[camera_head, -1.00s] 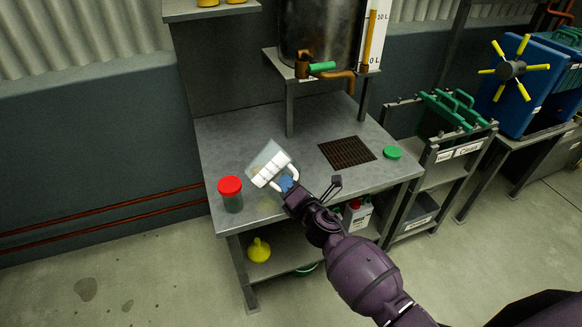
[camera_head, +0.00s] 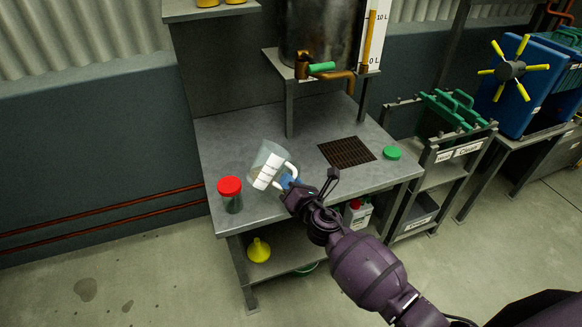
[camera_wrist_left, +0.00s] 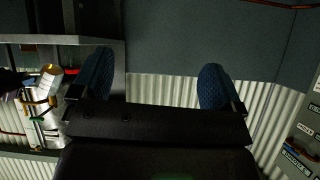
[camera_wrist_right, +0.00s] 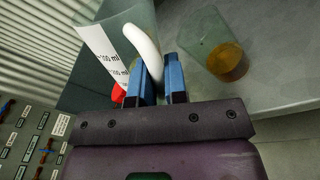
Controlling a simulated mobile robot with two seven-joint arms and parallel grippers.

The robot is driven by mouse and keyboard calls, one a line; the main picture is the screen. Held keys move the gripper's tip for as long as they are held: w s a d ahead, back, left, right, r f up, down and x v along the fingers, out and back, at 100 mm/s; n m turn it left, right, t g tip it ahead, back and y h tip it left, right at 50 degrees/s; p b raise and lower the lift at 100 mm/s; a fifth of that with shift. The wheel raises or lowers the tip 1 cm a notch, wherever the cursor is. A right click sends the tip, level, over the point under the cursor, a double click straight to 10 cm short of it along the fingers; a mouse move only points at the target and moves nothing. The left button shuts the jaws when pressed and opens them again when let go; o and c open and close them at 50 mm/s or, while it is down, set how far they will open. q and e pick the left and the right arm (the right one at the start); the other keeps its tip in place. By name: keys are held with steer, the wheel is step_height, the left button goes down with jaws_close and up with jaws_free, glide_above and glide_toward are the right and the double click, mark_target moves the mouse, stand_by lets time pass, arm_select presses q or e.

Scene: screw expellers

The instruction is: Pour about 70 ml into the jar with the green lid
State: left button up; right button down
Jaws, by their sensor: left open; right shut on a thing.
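My right gripper (camera_head: 290,184) is shut on the white handle of a clear measuring jug (camera_head: 272,158), held tilted above the table. Its white scale with "100 ml" marks shows in the right wrist view (camera_wrist_right: 103,50), and the blue fingers (camera_wrist_right: 160,78) close on the handle. A clear glass vessel with amber liquid (camera_wrist_right: 228,62) stands beside the gripper there; I see no lid on it. A green lid (camera_head: 391,153) lies on the table by the grate. A jar with a red lid (camera_head: 230,195) stands at the table's left edge. My left gripper (camera_wrist_left: 155,88) is open and empty.
The grey metal table (camera_head: 240,125) has a brown grate (camera_head: 347,152). A tank with a green-handled tap (camera_head: 321,67) stands on a raised stand behind. A yellow funnel (camera_head: 258,250) sits on the lower shelf. The back left of the table is clear.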

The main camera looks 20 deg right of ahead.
mark_target(279, 166)
steer(key=r+n+p, duration=0.1)
steer(key=a+r, duration=0.1)
steer(key=r+n+p, duration=0.1)
steer(key=r, duration=0.1)
steer(key=shift+s+a+n+p, duration=0.1)
steer(key=shift+a+n+p, duration=0.15)
steer(key=shift+n+p, duration=0.05)
steer(key=shift+a+r+n+p, duration=0.2)
steer(key=shift+r+n+p, duration=0.15)
steer(key=shift+n, duration=0.15)
steer(key=shift+s+a+r+n+p, duration=0.2)
steer(key=shift+a+r+n+p, duration=0.25)
steer(key=shift+n, duration=0.35)
steer(key=shift+a+r+n+p, duration=0.15)
steer(key=shift+r+n+p, duration=0.1)
steer(key=shift+n+p, duration=0.3)
steer(key=shift+s+a+n, duration=0.1)
steer(key=shift+n, duration=0.25)
